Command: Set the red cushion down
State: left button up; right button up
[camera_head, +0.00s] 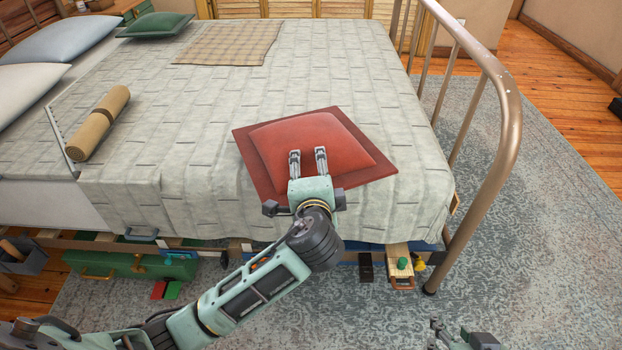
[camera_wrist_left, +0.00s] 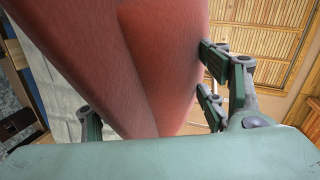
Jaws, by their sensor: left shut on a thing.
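The red cushion (camera_head: 306,142) is over the near right part of the bed (camera_head: 370,75), with a flat, darker red border around its puffed middle. My left gripper (camera_head: 308,155) is shut on its near side. In the left wrist view the cushion (camera_wrist_left: 160,65) fills the middle, between the fingers of my left gripper (camera_wrist_left: 150,115). I cannot tell whether its underside touches the bedspread. Part of my right gripper (camera_head: 460,338) shows at the bottom edge, mostly cut off, apart from the cushion.
A metal footboard rail (camera_head: 500,100) stands right of the cushion. A rolled tan mat (camera_head: 98,123), a plaid blanket (camera_head: 230,43), a green cushion (camera_head: 155,24) and pale pillows (camera_head: 55,40) lie on the bed. Its middle is clear. Several boxes and small items are under the near edge.

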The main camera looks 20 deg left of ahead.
pick_arm(q)
jog(key=shift+f, duration=0.15)
jog(key=o, duration=1.4)
pick_arm(e)
jog(key=shift+w+a+r+t, duration=0.1)
jog(key=shift+w+r+t, duration=0.2)
jog(key=shift+w, duration=0.1)
